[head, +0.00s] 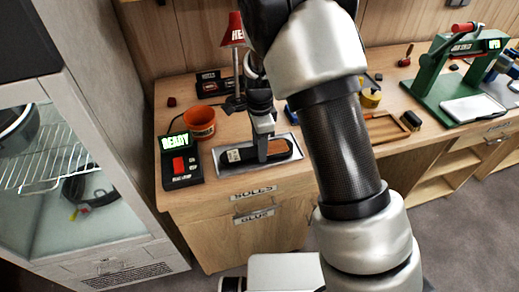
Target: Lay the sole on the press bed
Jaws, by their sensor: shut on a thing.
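The dark sole (240,156), with a brown patch and a pale label, is at a shallow metal tray (222,173) on the near bench. My gripper (263,157) points down and is shut on the sole near its middle. I cannot tell whether the sole rests in the tray or is just clear of it. The green press (430,80) stands on the bench at the right. Its pale flat press bed (470,109) is bare. My arm covers part of the bench between them.
A black box (182,167) with a lit "READY" display and an orange pot (200,123) stand left of the tray. A red lamp (234,32) is behind it. A wooden frame (385,127) lies towards the press. A glass-fronted cabinet (75,180) is at the left.

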